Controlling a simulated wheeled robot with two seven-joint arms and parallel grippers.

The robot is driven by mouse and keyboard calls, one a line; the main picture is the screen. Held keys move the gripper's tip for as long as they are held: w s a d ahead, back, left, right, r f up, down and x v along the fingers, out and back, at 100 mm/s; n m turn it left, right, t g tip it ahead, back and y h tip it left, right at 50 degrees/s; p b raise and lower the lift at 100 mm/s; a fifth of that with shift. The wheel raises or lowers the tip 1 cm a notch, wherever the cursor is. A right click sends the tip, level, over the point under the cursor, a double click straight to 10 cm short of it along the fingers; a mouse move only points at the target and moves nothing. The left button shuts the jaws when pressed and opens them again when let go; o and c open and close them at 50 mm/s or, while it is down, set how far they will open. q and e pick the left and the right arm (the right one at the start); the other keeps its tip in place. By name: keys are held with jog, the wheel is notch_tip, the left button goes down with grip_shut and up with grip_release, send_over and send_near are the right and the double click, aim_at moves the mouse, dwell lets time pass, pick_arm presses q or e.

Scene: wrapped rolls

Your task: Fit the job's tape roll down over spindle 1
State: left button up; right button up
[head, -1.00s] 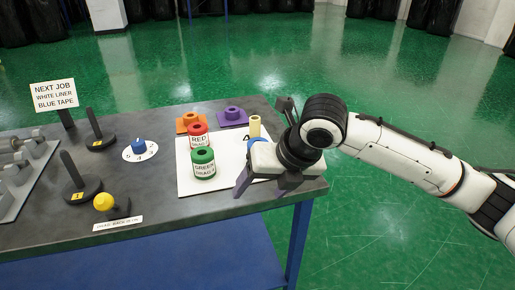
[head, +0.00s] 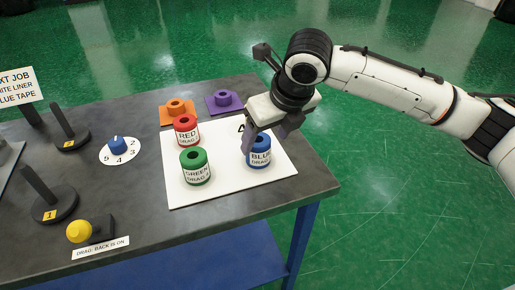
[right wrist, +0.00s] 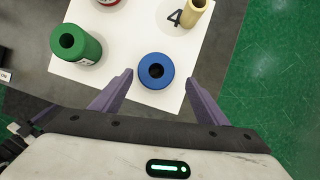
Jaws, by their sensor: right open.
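The sign (head: 17,86) calls for white liner and blue tape. The blue roll (head: 259,151), with a white drag label, stands upright on the white sheet (head: 225,191). My right gripper (head: 270,138) is open just behind and above it. In the right wrist view the blue roll (right wrist: 156,60) shows its dark bore from above, between the two purple fingertips (right wrist: 158,79); no contact is visible. Spindle 1 (head: 40,187), a dark post on a round base with a yellow "1" tag, stands empty at the left. My left gripper is not in view.
Red (head: 186,130) and green (head: 196,167) rolls stand left of the blue one. A cream roll (right wrist: 198,12) is behind it. Orange (head: 177,107) and purple (head: 224,101) pieces lie behind. A second spindle (head: 66,125), blue dial (head: 117,145) and yellow knob (head: 80,231) stand left.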

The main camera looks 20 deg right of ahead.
aim_at(259, 157)
jog(key=x, duration=0.5)
jog(key=shift+a+f, duration=0.15)
jog(key=shift+a, duration=0.3)
jog(key=c, duration=1.3)
